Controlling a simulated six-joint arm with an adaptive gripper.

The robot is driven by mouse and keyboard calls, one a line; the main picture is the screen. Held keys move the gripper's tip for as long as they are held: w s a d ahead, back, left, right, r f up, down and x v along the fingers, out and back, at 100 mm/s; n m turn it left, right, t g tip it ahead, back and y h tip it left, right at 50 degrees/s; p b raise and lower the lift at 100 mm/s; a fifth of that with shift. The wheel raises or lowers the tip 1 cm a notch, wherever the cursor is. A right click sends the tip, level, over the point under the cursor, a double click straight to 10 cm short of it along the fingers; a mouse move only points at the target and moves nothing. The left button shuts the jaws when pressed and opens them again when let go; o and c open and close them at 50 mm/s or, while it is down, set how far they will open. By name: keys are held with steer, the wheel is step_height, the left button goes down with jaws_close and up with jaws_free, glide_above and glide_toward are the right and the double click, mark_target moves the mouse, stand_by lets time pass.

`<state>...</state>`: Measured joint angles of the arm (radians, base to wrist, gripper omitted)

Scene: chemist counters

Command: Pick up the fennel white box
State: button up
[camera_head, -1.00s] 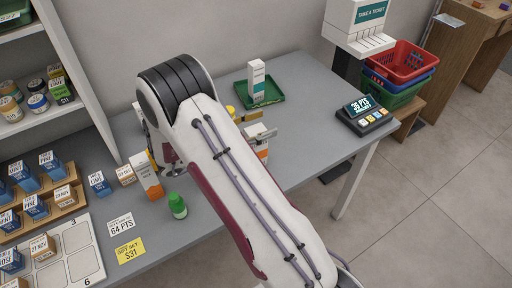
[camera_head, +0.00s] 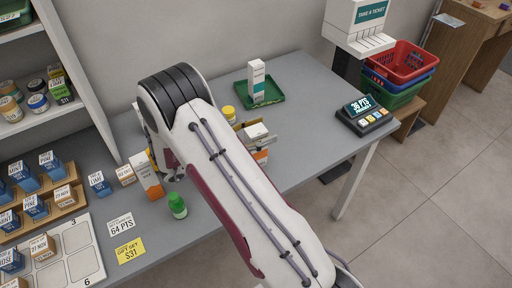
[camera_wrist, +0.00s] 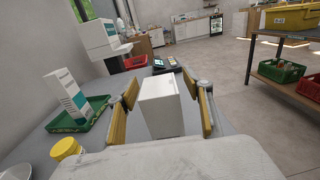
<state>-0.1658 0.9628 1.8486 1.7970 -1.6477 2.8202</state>
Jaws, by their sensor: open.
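A plain white box (camera_wrist: 160,104) stands upright between the two yellow-padded fingers of my gripper (camera_wrist: 163,108) in the wrist view. The fingers are open, with a gap visible on each side of the box. In the head view a white box top (camera_head: 256,132) shows beside my arm, which hides most of the gripper. A taller white box with a teal label (camera_head: 258,81) stands in the green tray (camera_head: 279,94); it also shows at the left of the wrist view (camera_wrist: 71,94). I cannot read which box is marked fennel.
A yellow-lidded jar (camera_head: 228,115) stands between my arm and the green tray. An orange-and-white box (camera_head: 147,177) and a green-capped bottle (camera_head: 177,205) stand left of my arm. A points display (camera_head: 363,113) sits at the right. The counter between is clear.

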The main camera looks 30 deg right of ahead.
steer(key=shift+f, duration=2.35)
steer(key=shift+s+d+r, duration=0.1)
steer(key=shift+d, duration=1.4)
steer(key=c, duration=1.3)
